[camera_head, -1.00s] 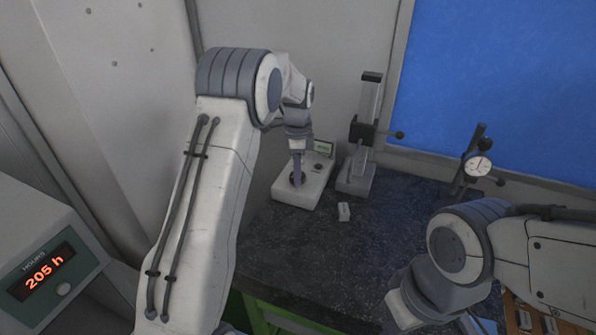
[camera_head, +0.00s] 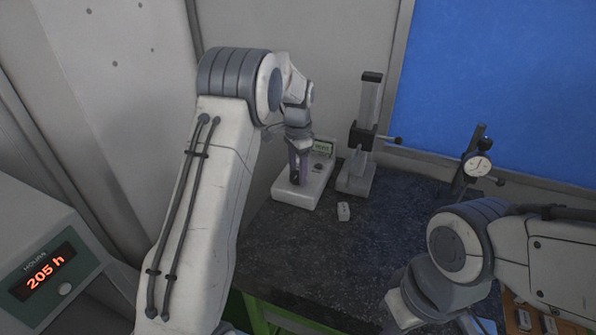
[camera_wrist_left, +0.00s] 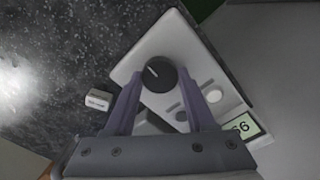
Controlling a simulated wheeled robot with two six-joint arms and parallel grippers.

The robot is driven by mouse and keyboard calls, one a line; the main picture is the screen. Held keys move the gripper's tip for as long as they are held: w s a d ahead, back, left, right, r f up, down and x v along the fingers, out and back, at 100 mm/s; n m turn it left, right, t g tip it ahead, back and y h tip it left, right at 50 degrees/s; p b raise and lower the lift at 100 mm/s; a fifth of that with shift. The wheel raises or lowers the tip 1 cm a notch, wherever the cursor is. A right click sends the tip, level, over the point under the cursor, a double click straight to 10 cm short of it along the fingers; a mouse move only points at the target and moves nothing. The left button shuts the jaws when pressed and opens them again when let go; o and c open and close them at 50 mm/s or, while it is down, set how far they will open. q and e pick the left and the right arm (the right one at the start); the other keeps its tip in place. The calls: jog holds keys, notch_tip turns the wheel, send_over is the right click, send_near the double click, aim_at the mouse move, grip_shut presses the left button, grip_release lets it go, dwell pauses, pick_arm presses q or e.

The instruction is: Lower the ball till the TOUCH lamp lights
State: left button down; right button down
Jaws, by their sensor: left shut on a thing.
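A white control box (camera_head: 312,192) stands at the back left of the dark bench. It has a black knob (camera_wrist_left: 158,73) with a white mark, two buttons and a small green display (camera_wrist_left: 242,128); the visible end of its reading is 66. My left gripper (camera_head: 298,180) points down at the box; in the left wrist view its fingers (camera_wrist_left: 160,75) are shut on the knob, one on each side. I cannot pick out the ball or a lamp labelled TOUCH. My right gripper is outside the frame.
A grey column stand (camera_head: 357,180) with a side handle is right of the box. A dial gauge (camera_head: 478,165) on a dark stand is farther right. A small white labelled block (camera_head: 343,211) lies in front. My right arm crosses the bench's right side.

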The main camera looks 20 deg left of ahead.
aim_at(298, 175)
pick_arm(q)
jog(key=n, duration=1.3)
jog(key=shift+n, duration=0.3)
dwell(0.4)
jog(key=shift+c, duration=1.2)
grip_release()
jog(key=shift+r+b, duration=0.3)
jog(key=shift+r, duration=0.3)
notch_tip(298, 175, up, 9)
jog(key=b, duration=0.2)
jog(key=shift+r, duration=0.2)
